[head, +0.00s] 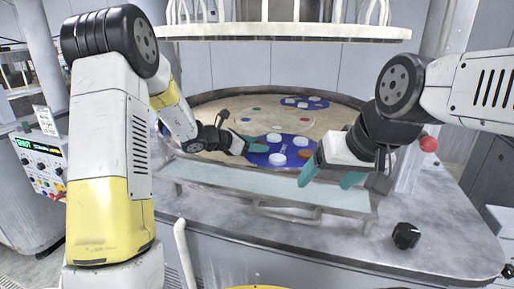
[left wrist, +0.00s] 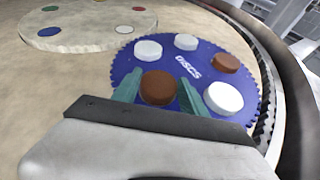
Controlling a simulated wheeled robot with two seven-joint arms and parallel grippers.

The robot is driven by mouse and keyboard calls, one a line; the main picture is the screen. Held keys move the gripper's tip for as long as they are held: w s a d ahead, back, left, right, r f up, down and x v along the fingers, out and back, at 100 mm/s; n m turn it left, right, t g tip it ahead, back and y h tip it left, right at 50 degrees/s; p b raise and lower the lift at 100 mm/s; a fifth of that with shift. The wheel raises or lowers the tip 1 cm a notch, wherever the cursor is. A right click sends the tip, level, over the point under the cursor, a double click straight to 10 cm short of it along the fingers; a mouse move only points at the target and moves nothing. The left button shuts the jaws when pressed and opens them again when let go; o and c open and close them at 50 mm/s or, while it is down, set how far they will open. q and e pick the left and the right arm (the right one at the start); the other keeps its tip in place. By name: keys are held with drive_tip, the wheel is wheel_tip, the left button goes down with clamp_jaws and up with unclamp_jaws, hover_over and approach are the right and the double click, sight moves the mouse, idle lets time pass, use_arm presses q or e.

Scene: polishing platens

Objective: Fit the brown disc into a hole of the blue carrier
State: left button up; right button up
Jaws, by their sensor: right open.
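The blue carrier (left wrist: 190,66) lies on the round platen and also shows in the head view (head: 262,158). My left gripper (head: 247,146) is over its near left part. In the left wrist view its two teal fingers (left wrist: 159,89) stand on either side of a brown disc (left wrist: 158,87), closed on it. Whether this disc is above a hole or in one, I cannot tell. Another brown disc (left wrist: 226,63) sits in the carrier, with white discs (left wrist: 223,97) around it. My right gripper (head: 330,176) is open and empty, right of the carrier, above the front ledge.
A pale disc plate (left wrist: 90,24) with coloured spots lies on the platen. Another blue carrier (head: 302,102) with white discs is at the back. A toothed rim (left wrist: 266,110) borders the platen. A black knob (head: 405,236) stands on the grey front deck.

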use_arm(q)
drive_tip(key=shift+w+a+f, duration=0.1)
drive_tip(key=shift+a+f, duration=0.15)
drive_tip(key=shift+a, duration=0.05)
drive_tip(key=shift+c, duration=1.2)
drive_tip(key=shift+a+r, duration=0.1)
drive_tip(key=shift+r, duration=0.1)
wheel_tip(320, 180, up, 9)
drive_tip(key=shift+n+y, duration=0.4)
drive_tip(key=shift+n, duration=0.2)
drive_tip(key=shift+f, duration=3.65)
drive_tip(key=shift+f, duration=0.85)
drive_tip(key=o, duration=1.5)
drive_tip(key=v, duration=0.7)
drive_tip(key=shift+s+a+r, duration=0.15)
drive_tip(key=shift+s+r, duration=0.05)
